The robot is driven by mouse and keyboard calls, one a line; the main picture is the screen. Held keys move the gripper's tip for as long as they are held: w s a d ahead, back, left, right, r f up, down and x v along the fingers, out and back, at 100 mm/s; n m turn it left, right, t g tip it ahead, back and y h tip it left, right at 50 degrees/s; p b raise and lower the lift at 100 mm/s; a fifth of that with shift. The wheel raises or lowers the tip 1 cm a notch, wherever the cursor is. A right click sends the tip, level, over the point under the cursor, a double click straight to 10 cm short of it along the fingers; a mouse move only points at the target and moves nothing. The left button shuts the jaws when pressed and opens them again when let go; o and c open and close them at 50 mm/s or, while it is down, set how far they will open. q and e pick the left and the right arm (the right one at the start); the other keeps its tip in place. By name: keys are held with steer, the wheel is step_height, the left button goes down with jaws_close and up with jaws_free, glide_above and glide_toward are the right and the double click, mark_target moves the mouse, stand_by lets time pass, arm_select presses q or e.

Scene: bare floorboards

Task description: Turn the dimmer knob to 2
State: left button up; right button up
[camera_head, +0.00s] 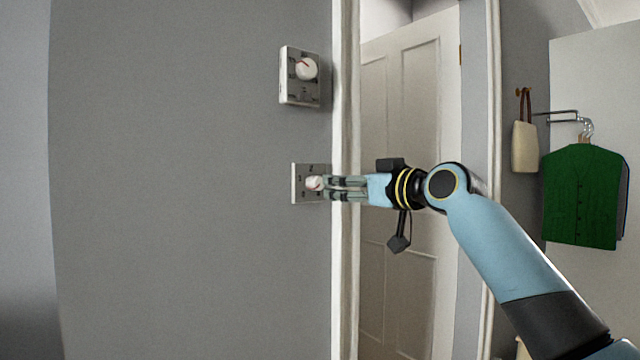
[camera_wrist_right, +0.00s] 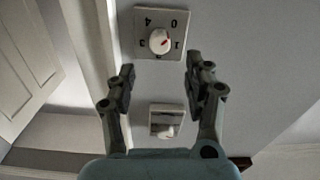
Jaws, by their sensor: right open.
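The lower wall plate (camera_head: 296,197) carries a round white dimmer knob (camera_head: 314,183) with a red mark. In the right wrist view, which is upside down, that plate (camera_wrist_right: 136,12) has numbers 0 to 4 around the knob (camera_wrist_right: 160,40). The red mark points toward the 1. My right gripper (camera_head: 328,188) is close in front of this knob, its fingers spread with nothing between them; they also show in the right wrist view (camera_wrist_right: 160,72). Whether a fingertip touches the knob cannot be told. My left gripper is out of view.
A second plate (camera_head: 286,92) with a white knob (camera_head: 306,68) and red mark is higher on the wall; it also shows in the wrist view (camera_wrist_right: 155,107). A white door frame (camera_head: 345,300) and door (camera_head: 400,270) are right of the plates. The wall left is clear.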

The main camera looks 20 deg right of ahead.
mark_target(320, 183)
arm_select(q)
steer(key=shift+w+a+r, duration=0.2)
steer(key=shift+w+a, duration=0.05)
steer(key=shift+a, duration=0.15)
arm_select(e)
steer(key=x, duration=0.8)
steer(key=shift+w+a+f, duration=0.1)
steer(key=shift+w, duration=0.15)
steer(key=shift+c, duration=0.2)
jaws_close()
